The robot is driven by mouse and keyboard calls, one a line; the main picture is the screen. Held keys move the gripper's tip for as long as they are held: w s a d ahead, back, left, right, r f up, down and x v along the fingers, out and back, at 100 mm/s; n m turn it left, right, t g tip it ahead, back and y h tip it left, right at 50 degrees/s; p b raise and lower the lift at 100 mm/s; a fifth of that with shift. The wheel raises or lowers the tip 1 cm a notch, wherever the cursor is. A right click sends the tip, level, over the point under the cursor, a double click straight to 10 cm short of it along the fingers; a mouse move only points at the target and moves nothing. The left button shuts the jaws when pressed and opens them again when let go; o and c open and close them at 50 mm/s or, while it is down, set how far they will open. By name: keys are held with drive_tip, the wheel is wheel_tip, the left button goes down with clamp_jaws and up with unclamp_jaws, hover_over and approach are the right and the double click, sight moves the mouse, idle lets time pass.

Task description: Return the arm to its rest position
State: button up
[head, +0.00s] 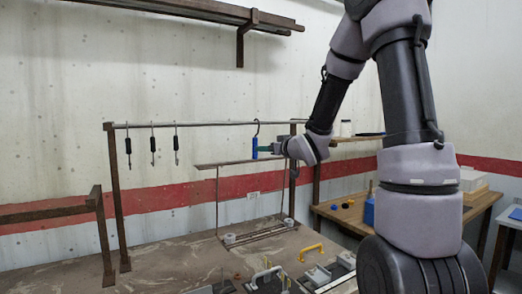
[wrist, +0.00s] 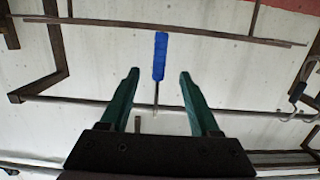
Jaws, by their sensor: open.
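My arm reaches in from the right in the head view. My gripper (head: 268,149) is at the right part of the rail (head: 215,124), beside a blue-handled tool (head: 255,148) that hangs from the rail by a hook. In the wrist view the green fingers of my gripper (wrist: 158,76) are spread apart. The blue handle (wrist: 160,55) shows in the gap between the fingertips, with clear space on both sides. Its thin shank runs down to the rail (wrist: 75,102). The gripper holds nothing.
Several dark-handled tools, one of them here (head: 152,146), hang on the left of the rail. A thin shelf (head: 225,163) lies below the blue tool. A wooden workbench (head: 405,222) stands at right. A high shelf (head: 190,10) is above. Clamps with yellow handles (head: 311,250) lie in front.

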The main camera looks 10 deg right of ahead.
drive_tip(key=s+d+r+m+g+h, duration=0.2)
drive_tip(key=s+d+m+g+h, duration=0.1)
drive_tip(key=s, duration=0.7)
drive_tip(key=s+d+r+m+g+h, duration=0.2)
drive_tip(key=s+d+m+g, duration=0.15)
drive_tip(key=s, duration=0.75)
drive_tip(key=s+a+m+g+y, duration=0.1)
drive_tip(key=s+a+g+y, duration=0.1)
drive_tip(key=s, duration=0.9)
drive_tip(key=shift+s+a+f, duration=0.3)
drive_tip(key=shift+a+f, duration=0.15)
drive_tip(key=shift+a, duration=0.2)
